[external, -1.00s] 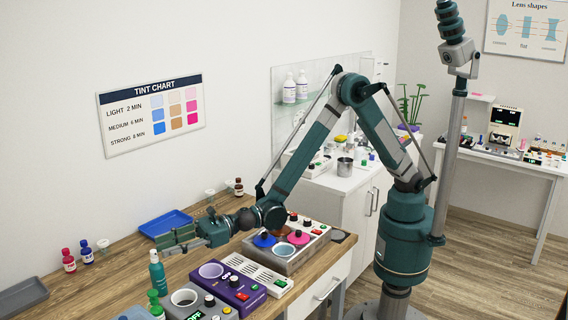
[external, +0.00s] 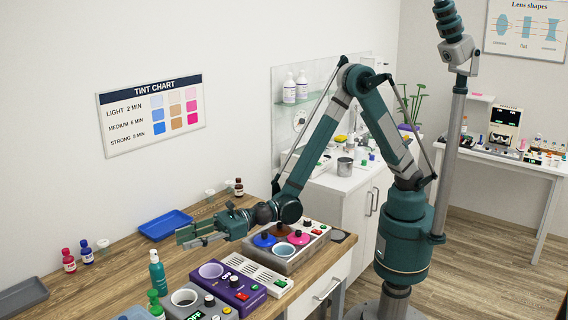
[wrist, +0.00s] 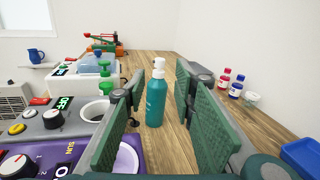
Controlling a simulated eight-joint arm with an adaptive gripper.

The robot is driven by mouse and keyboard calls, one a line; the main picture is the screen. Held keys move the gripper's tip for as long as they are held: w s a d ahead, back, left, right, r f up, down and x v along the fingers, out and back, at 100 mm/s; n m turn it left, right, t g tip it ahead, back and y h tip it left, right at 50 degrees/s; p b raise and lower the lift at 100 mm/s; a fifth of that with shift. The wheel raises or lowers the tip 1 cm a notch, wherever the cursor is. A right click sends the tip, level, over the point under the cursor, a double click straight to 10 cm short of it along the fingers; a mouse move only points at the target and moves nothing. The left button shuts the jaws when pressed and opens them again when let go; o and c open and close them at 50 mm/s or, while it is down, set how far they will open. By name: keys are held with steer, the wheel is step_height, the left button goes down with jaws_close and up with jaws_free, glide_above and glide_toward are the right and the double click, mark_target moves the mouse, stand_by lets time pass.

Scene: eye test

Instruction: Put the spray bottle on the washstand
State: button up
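The spray bottle, teal with a white head (external: 157,272), stands upright on the wooden bench in the external view. It also shows in the wrist view (wrist: 156,100), seen between my two finger pads. My gripper (external: 182,238) is open and empty, level over the bench, with its tips just short of the bottle. In the wrist view the green pads of my gripper (wrist: 158,92) are spread wide, with the bottle beyond the tips. The washstand (external: 342,206) is the white cabinet behind my arm; a metal cup (external: 345,167) stands on it. My arm hides part of its top.
A green pump bottle (external: 156,305) stands near the spray bottle. A grey device (external: 205,313), a purple device (external: 240,300) and a heater with coloured lids (external: 300,262) line the bench front. A blue tray (external: 165,225) and small bottles (external: 69,262) lie toward the wall.

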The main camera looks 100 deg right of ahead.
stand_by(0.5)
